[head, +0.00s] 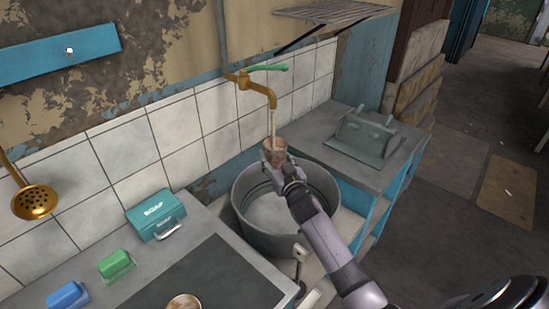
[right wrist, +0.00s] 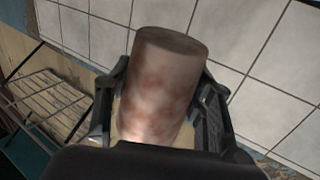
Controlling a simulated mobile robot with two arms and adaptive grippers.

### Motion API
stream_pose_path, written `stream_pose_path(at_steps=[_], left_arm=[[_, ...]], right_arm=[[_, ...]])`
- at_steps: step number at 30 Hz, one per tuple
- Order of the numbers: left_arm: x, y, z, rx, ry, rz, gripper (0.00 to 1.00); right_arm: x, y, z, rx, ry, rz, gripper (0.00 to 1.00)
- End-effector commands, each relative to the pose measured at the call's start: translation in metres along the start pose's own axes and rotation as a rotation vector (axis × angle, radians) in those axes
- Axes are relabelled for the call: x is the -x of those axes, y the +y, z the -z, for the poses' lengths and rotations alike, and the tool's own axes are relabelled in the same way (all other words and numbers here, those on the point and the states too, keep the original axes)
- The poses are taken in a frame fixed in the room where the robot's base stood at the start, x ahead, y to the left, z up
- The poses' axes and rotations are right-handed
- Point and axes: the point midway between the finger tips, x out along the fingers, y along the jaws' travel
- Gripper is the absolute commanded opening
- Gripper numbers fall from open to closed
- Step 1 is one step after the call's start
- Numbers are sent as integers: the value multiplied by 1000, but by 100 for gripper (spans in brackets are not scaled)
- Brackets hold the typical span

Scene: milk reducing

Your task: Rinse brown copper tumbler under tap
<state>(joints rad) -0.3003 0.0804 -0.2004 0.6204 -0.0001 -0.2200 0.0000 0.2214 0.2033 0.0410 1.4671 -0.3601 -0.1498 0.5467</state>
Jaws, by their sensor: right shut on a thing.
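The brown copper tumbler (head: 275,150) is under the brass tap (head: 258,90) with the green handle. A thin stream of water (head: 273,123) runs down from the spout to the tumbler. My right gripper (head: 274,158) is shut on the tumbler and holds it above the large grey tub (head: 246,222). In the right wrist view the tumbler (right wrist: 160,85) sits between both fingers of the gripper (right wrist: 165,105), its surface blotched brown and pale. The inside of the tumbler is hard to make out. My left gripper is not in view.
A round cup-like thing (head: 185,302) is at the bottom edge. A grey rack (head: 362,136) stands on the right counter.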

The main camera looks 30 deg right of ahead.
Motion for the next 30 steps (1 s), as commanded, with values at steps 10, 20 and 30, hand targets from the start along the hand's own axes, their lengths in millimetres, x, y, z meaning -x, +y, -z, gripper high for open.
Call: stream_pose_path(at_steps=[10, 20, 30], left_arm=[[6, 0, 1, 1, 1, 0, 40], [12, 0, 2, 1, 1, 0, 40], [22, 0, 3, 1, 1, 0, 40]], right_arm=[[5, 10, 2, 1, 3, -1, 21], [14, 3, 2, -1, 2, 1, 21], [38, -11, 2, -2, 3, 1, 21]])
